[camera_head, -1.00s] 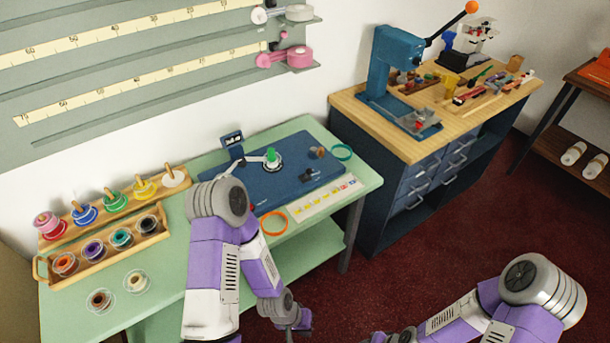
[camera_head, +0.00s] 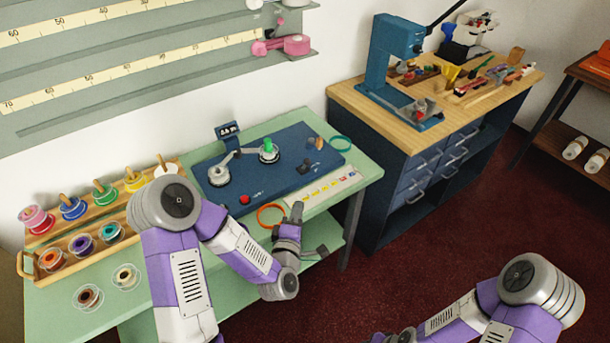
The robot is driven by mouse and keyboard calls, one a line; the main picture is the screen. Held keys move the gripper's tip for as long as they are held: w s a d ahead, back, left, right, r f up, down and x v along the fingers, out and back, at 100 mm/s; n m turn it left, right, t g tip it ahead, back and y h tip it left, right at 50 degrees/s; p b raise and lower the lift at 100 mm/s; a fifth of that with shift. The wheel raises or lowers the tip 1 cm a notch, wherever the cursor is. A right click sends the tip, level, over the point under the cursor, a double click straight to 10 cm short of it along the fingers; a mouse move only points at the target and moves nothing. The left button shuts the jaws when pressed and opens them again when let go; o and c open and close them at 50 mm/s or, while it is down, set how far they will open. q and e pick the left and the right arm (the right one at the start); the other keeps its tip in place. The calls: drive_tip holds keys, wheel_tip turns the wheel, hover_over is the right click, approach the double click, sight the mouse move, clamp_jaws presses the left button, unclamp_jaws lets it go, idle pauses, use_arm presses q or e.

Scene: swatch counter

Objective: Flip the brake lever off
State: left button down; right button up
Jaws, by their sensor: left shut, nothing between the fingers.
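The blue winding machine (camera_head: 285,178) lies on the green table. On its right part are a small dark lever-like piece (camera_head: 304,166) and a brown knob (camera_head: 319,142); I cannot tell for sure which is the brake lever or how it is set. My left gripper (camera_head: 297,211) is shut and empty, fingers pointing up the picture, near the table's front edge and in front of the machine, apart from the lever. My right gripper (camera_head: 397,336) shows only in part at the bottom edge, and its jaws cannot be made out.
A green spool (camera_head: 268,148), a grey disc (camera_head: 219,175) and a red button (camera_head: 244,199) are on the machine. An orange ring (camera_head: 270,216) lies left of my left gripper. A pale strip with coloured patches (camera_head: 322,188) lies along the machine's front. Spool racks stand left.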

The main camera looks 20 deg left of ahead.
use_arm(q)
drive_tip(key=shift+a+r, duration=0.2)
drive_tip(key=shift+r, duration=0.2)
drive_tip(key=b, duration=0.4)
approach(307, 164)
drive_tip(key=w, duration=0.4)
drive_tip(key=w+a, duration=0.1)
drive_tip(key=w, duration=0.1)
drive_tip(key=shift+w+f, duration=0.3)
drive_tip(key=shift+w, duration=0.1)
